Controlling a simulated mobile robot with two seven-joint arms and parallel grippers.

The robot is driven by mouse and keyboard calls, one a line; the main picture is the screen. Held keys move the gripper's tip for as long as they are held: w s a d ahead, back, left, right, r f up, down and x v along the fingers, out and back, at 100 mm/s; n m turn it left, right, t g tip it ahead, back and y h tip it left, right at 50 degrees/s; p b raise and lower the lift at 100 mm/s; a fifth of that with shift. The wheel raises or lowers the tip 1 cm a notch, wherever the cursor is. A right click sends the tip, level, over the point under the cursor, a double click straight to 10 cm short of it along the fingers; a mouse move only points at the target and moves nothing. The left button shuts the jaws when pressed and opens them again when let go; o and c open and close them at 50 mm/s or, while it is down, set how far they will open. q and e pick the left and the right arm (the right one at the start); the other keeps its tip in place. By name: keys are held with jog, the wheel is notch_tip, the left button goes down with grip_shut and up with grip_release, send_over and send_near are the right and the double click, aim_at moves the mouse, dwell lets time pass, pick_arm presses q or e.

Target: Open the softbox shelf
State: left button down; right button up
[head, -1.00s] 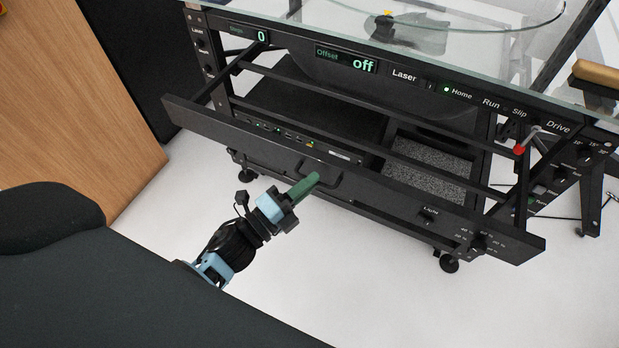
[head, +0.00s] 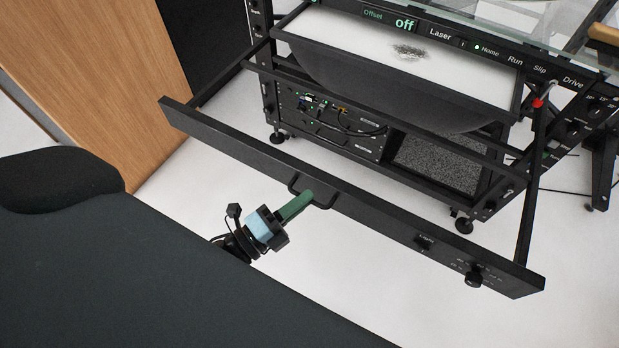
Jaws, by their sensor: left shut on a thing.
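The softbox shelf (head: 365,215) is a black pull-out frame with a long front bar, drawn well out from the turntable machine. Its side rails reach back to the machine. A black handle (head: 325,203) sits near the middle of the bar. My left gripper (head: 303,201) has green fingers shut on this handle. The fingertips partly hide the handle's near end. A knob and a switch labelled Light sit on the right part of the bar. My right gripper is not in view.
The machine's frame (head: 440,30) stands behind the shelf, with lit panels and a glass top. A red-tipped lever (head: 538,102) is at its right. A wooden panel (head: 110,85) stands at the left. White floor shows under the shelf.

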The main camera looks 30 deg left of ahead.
pick_arm(q)
jog(key=s, duration=0.7)
jog(key=shift+a, duration=0.15)
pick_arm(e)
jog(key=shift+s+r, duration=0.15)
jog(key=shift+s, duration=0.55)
pick_arm(q)
jog(key=shift+s, duration=0.1)
jog(key=c, duration=1.5)
grip_release()
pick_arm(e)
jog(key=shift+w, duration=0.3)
pick_arm(q)
jog(key=v, duration=0.7)
jog(key=shift+s+a+f, duration=0.1)
jog(key=shift+s+a, duration=0.05)
jog(key=shift+s, duration=0.2)
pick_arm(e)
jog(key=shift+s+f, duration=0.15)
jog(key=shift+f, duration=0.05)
